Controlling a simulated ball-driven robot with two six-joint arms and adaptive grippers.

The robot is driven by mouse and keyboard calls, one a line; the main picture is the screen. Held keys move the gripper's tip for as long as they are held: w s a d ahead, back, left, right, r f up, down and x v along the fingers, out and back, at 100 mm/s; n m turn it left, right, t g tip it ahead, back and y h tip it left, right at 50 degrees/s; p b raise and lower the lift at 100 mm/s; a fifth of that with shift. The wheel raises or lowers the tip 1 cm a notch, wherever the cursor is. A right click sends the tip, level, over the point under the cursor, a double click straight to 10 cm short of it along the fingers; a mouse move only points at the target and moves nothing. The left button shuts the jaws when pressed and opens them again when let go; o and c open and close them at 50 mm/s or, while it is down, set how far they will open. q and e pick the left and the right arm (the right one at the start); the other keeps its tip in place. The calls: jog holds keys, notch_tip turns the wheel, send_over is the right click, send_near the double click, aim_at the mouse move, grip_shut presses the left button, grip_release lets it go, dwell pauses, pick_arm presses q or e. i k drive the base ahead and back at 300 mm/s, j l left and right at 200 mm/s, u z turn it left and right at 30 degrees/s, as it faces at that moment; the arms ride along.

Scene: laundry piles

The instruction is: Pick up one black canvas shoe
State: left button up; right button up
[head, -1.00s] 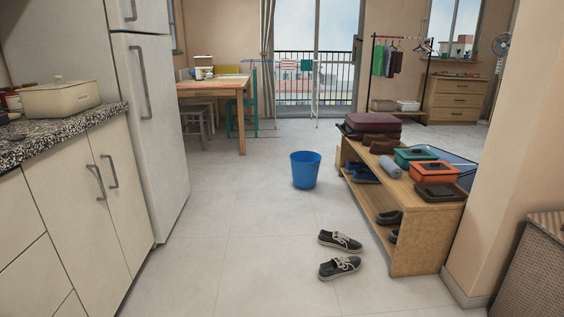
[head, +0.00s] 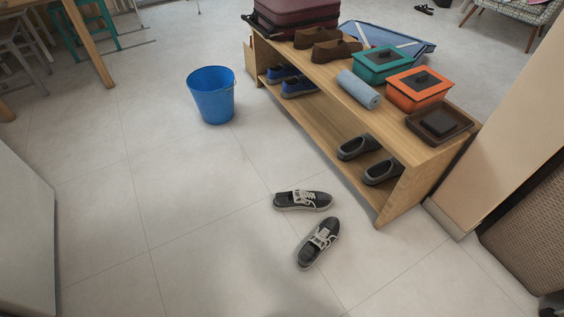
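Two black canvas shoes with white laces and pale soles lie apart on the tiled floor, in the lower middle of the head view. The farther black shoe (head: 303,200) lies sideways, close to the front of the wooden shoe bench. The nearer black shoe (head: 319,243) lies at a slant just below and to the right of it. Both shoes are fully visible, and nothing touches them. Neither of my grippers shows in the head view.
The wooden bench (head: 312,122) holds dark grey shoes (head: 357,147) and blue shoes (head: 298,87) below, and boxes, a rolled towel (head: 358,90) and a suitcase (head: 296,17) on top. A blue bucket (head: 212,97) stands left of it. The floor left of the shoes is clear.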

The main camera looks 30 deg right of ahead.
aim_at(298, 199)
jog(key=i+j, duration=0.1)
jog(key=i, duration=2.25)
jog(key=i+l+z, duration=0.05)
jog(key=l, duration=0.05)
